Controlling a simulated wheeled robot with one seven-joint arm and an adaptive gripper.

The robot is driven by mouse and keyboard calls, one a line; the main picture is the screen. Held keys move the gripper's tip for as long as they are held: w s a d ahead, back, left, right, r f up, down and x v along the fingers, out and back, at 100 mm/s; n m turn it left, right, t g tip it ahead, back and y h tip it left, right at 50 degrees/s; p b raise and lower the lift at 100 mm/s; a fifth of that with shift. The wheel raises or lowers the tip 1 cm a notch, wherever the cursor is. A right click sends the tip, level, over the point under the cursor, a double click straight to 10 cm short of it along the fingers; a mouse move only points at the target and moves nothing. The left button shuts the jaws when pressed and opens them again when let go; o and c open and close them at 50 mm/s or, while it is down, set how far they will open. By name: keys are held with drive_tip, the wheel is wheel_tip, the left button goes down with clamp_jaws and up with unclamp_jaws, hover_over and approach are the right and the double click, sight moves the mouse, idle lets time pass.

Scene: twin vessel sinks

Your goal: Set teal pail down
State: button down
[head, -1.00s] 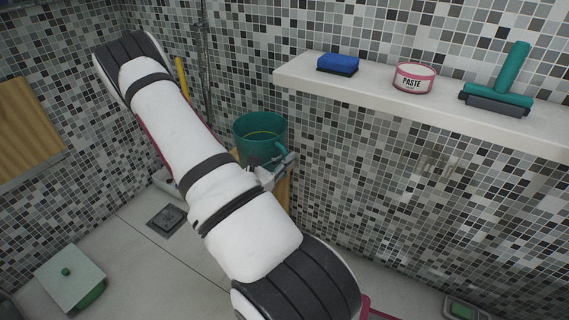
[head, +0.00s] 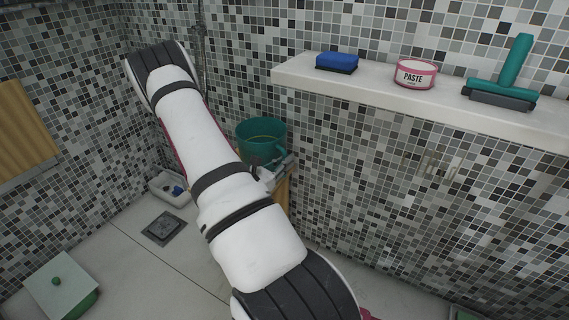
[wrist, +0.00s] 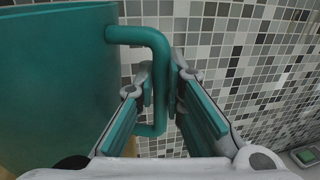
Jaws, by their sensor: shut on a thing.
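The teal pail (head: 262,133) is upright near the tiled wall, in the middle of the head view. In the wrist view its wall (wrist: 50,80) fills the left side, and its handle (wrist: 155,45) juts out to the right. My gripper (wrist: 162,88) is shut on the handle, with a finger on each side. In the head view my gripper (head: 274,172) is at the pail's lower right, partly behind my arm. A wooden piece (head: 285,194) shows below the pail. My arm hides much of it, and I cannot tell whether the pail touches it.
A white shelf (head: 430,107) on the right holds a blue sponge (head: 337,61), a paste tub (head: 415,74) and a teal squeegee (head: 513,75). On the floor are a drain (head: 164,228), a white tray (head: 168,189) and a lidded green box (head: 62,287).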

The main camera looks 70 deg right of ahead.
drive_tip(key=shift+f, duration=0.1)
drive_tip(key=c, duration=1.7)
unclamp_jaws()
